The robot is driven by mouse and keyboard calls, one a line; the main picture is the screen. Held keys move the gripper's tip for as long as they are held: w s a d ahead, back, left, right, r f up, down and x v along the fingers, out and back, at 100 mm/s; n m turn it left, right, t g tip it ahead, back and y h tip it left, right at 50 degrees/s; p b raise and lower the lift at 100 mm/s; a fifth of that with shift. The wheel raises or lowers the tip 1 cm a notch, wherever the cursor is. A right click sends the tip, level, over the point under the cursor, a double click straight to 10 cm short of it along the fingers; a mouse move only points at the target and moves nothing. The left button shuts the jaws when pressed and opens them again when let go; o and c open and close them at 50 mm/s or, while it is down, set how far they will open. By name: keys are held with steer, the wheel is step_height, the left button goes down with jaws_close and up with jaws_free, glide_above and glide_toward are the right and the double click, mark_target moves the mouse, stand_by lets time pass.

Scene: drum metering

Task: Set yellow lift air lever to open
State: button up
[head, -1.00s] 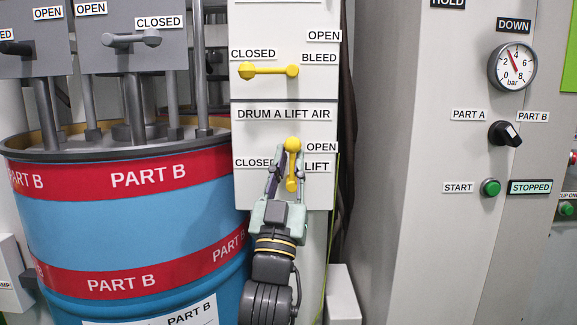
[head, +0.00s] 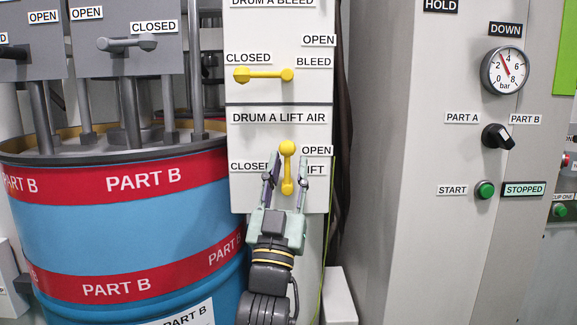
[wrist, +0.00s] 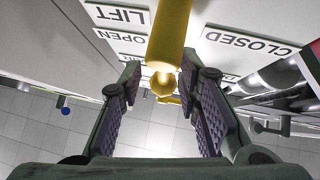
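The yellow lift air lever (head: 287,170) is on the white panel under the "DRUM A LIFT AIR" label. It stands upright, with its round knob (head: 287,148) at the top beside the "OPEN" label (head: 317,150). The "CLOSED" label to its left is partly hidden by a finger. My gripper (head: 289,158) reaches up from below with one finger on each side of the lever. Gaps show between the fingers and the lever, and nothing is gripped. In the wrist view, the yellow lever (wrist: 171,35) passes between the spread fingers.
The yellow bleed lever (head: 264,74) above points left to "CLOSED". The blue and red Part B drum (head: 120,220) stands close on the left. A grey cabinet (head: 420,240) with a gauge and switches is on the right. Dark hoses hang beside the white panel.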

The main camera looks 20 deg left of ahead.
steer(key=v, duration=0.6)
steer(key=shift+s, duration=0.25)
